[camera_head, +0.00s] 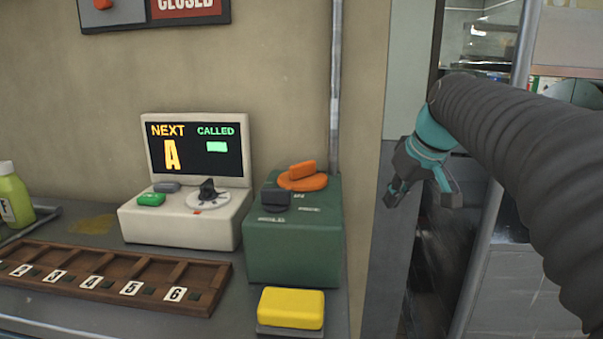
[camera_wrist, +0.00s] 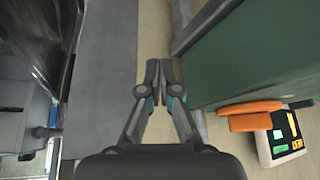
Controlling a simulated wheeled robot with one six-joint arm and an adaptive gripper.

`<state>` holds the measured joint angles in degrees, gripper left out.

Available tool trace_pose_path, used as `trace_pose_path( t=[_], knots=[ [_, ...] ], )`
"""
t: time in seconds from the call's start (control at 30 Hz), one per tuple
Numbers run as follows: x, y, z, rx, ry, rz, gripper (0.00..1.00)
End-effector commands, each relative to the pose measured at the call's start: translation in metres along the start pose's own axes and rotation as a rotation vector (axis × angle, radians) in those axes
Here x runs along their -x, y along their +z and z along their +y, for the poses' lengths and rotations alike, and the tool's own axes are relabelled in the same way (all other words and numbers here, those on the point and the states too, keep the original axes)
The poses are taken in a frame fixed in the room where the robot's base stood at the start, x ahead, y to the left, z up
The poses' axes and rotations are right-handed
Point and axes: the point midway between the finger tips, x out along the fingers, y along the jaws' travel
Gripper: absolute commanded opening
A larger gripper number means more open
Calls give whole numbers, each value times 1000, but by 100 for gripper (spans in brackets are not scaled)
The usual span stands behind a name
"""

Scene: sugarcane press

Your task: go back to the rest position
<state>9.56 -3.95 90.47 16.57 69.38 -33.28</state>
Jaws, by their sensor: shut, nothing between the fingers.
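My gripper (camera_head: 418,180) hangs in the air at the right of the head view, right of the green box and clear of the counter items. In the wrist view my gripper (camera_wrist: 160,70) has its two fingers together with nothing between them. The green box (camera_head: 293,238) carries an orange knob (camera_head: 303,176) and a dark knob (camera_head: 275,198). In the wrist view the green box (camera_wrist: 240,60) fills the upper right, and its orange knob (camera_wrist: 250,112) shows beside my fingers, apart from them.
A cream console (camera_head: 185,222) with a screen reading NEXT A and CALLED stands left of the green box. A yellow block (camera_head: 291,307) and a wooden numbered tray (camera_head: 215,272) lie in front. A green bottle (camera_head: 14,198) stands at far left. A grey pole (camera_head: 490,240) rises near my arm.

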Motion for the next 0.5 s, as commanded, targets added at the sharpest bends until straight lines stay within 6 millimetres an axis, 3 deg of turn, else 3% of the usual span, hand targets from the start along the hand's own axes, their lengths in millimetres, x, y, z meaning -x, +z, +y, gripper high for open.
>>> trace_pose_path(
  t=[0.23, 0.5],
  knots=[
    [-31, 101, -28, -295, 105, -53, 0],
    [-58, 222, -69, -413, 191, -72, 0]
  ],
)
